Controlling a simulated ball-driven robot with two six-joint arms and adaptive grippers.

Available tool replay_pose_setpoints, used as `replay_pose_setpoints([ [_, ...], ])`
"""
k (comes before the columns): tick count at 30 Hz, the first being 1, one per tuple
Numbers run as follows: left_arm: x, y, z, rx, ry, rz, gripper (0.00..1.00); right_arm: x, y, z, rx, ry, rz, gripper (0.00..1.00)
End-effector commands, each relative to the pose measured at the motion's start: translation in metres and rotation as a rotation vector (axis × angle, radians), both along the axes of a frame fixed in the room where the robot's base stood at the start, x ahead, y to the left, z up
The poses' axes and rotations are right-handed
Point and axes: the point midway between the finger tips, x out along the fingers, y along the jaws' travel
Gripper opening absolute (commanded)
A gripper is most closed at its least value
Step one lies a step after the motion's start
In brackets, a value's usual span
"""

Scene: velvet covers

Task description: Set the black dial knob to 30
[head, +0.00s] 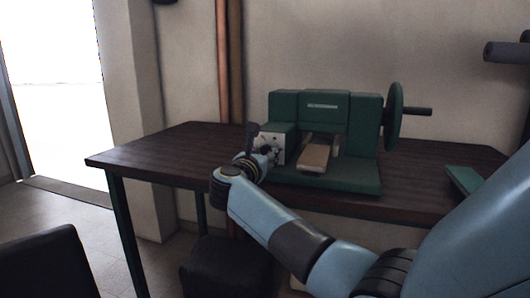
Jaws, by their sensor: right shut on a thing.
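A green machine (310,108) stands on the dark wooden table. A white dial panel (279,142) is on the left of its front. My right gripper (264,151) reaches up to this panel from the front and is shut on the black dial knob. The gripper hides most of the knob, and the dial's marks and pointer are too small to read. My left gripper is not in view.
The dark table (165,146) is clear to the left of the machine. A green handwheel (396,117) with a dark handle sticks out at the machine's right. A flat green thing (463,180) lies at the table's right. A black stool (228,264) stands below the table.

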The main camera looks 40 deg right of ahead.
Motion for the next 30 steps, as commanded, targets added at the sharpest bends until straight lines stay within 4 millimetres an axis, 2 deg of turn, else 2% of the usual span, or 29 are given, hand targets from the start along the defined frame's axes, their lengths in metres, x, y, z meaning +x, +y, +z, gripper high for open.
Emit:
replay_pose_setpoints([
  [8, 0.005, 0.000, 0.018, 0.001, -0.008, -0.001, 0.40, 0.000, 0.000, 0.003, -0.088, 0.174, 0.001, 0.00],
  [30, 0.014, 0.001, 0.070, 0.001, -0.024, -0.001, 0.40, -0.001, 0.000, 0.004, -0.412, 0.798, 0.001, 0.00],
])
